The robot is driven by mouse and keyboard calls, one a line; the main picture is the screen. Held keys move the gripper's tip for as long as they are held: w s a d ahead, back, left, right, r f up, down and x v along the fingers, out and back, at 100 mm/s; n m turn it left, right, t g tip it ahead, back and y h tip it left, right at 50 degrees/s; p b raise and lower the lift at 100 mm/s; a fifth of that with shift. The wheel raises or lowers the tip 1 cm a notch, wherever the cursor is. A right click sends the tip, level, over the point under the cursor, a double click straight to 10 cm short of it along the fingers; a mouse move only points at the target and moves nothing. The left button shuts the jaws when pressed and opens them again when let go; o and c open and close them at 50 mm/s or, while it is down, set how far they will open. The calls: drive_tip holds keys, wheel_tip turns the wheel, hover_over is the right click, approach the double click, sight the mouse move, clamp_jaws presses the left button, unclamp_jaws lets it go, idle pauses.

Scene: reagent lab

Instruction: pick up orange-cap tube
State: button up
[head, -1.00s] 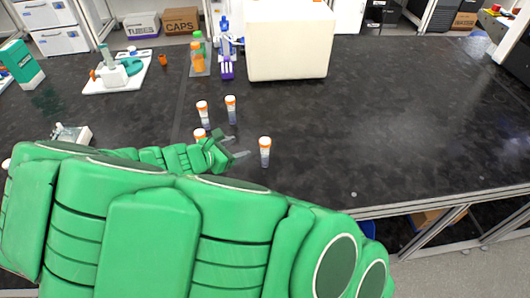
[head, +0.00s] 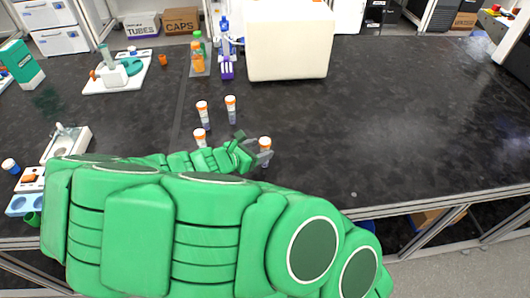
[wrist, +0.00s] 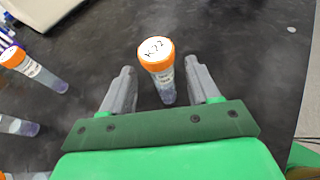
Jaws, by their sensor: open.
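An orange-cap tube (head: 265,144) stands upright on the black bench, partly hidden by my gripper in the head view. In the wrist view the same tube (wrist: 158,66) shows a white cap top marked "K22" and purple contents. My gripper (wrist: 161,84) is open, with one finger on each side of this tube and a visible gap on both sides. In the head view my gripper (head: 262,152) is at the tube. Other orange-cap tubes stand to the left: one at the back (head: 231,108), one beside it (head: 203,112), and one nearer my arm (head: 200,137).
A large cream box (head: 288,40) stands at the back. Left of it are a bottle rack (head: 200,72) and a purple-and-blue stand (head: 226,68). A white tray (head: 100,86) holds lab items at the back left. The bench (head: 420,110) is clear to the right.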

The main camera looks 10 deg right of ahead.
drive_tip(key=shift+x, duration=1.6)
drive_tip(key=shift+c, duration=0.2)
drive_tip(key=c, duration=0.9)
